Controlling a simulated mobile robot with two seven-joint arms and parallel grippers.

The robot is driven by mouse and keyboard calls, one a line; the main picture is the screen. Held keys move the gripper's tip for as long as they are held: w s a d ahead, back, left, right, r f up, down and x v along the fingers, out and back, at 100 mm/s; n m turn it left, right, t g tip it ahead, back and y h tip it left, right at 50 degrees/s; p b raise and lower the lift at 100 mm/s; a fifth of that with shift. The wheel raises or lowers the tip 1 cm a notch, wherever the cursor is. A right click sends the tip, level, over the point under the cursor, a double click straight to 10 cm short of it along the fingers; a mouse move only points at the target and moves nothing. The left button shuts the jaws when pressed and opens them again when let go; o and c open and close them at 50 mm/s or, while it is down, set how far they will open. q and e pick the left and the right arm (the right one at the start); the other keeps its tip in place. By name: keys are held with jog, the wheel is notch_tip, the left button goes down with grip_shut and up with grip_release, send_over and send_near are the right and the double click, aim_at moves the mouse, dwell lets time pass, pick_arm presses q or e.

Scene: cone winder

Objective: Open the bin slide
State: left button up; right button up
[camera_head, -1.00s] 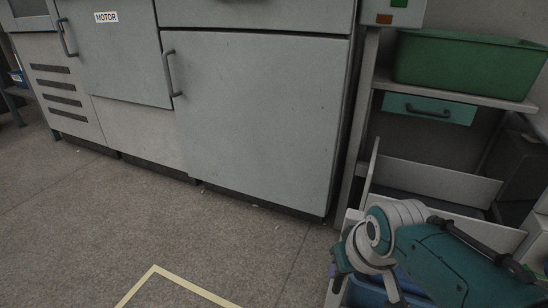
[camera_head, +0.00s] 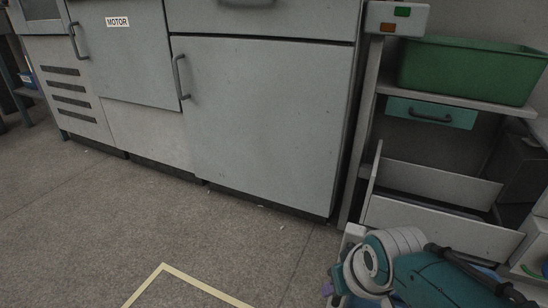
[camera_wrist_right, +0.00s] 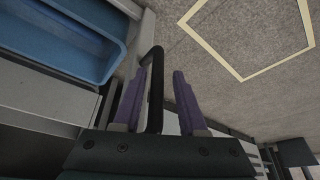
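In the right wrist view, my right gripper (camera_wrist_right: 162,98) has its purple fingers apart. A black bar handle (camera_wrist_right: 154,88) stands between them, close to the left finger; I cannot tell whether it touches. Left of the handle is a blue bin (camera_wrist_right: 62,50) in a pale frame, apparently the bin slide (camera_wrist_right: 40,88). In the head view my right arm (camera_head: 445,280) reaches in at the lower right and hides most of that area. How far the slide is out cannot be told. My left gripper is in no view.
A green bin (camera_head: 470,72) rests on a shelf above a teal drawer front (camera_head: 432,113). Pale panels (camera_head: 440,226) stand below. Grey cabinets (camera_head: 265,125) with handles fill the left and middle. The floor (camera_head: 150,215), with yellow tape (camera_head: 205,288), is clear.

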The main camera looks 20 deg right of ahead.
jog(key=shift+o, duration=0.4)
jog(key=shift+w+d+r, duration=0.1)
jog(key=shift+r+p, duration=0.5)
jog(key=p+v, duration=0.8)
jog(key=v, duration=0.1)
jog(key=shift+s, duration=0.25)
jog(key=shift+f, duration=0.15)
jog(key=s+d+r+n+p, duration=0.1)
jog(key=s+r+p, duration=0.1)
jog(key=r+p, duration=1.05)
jog(key=s+d+r+n+p, duration=0.1)
jog(key=r+p, duration=0.8)
jog(key=r, duration=0.6)
jog(key=s+a+r+n+y+p, duration=0.1)
jog(key=s+a+r+p, duration=0.2)
jog(key=r+p, duration=0.85)
jog(key=s+a+r+n+p, duration=0.15)
jog(key=s+r+p, duration=0.25)
jog(key=r+p, duration=0.75)
jog(key=s+a+r+n+y+p, duration=0.1)
jog(key=s+a+r+p, duration=0.35)
jog(key=r, duration=1.25)
notch_tip(320, 180, up, 34)
jog(key=w+d+p, duration=0.1)
jog(key=p, duration=3.4)
jog(key=shift+w+d+g+h+p, duration=0.25)
jog(key=shift+d+g+h+p, duration=0.05)
jog(key=shift+p, duration=0.05)
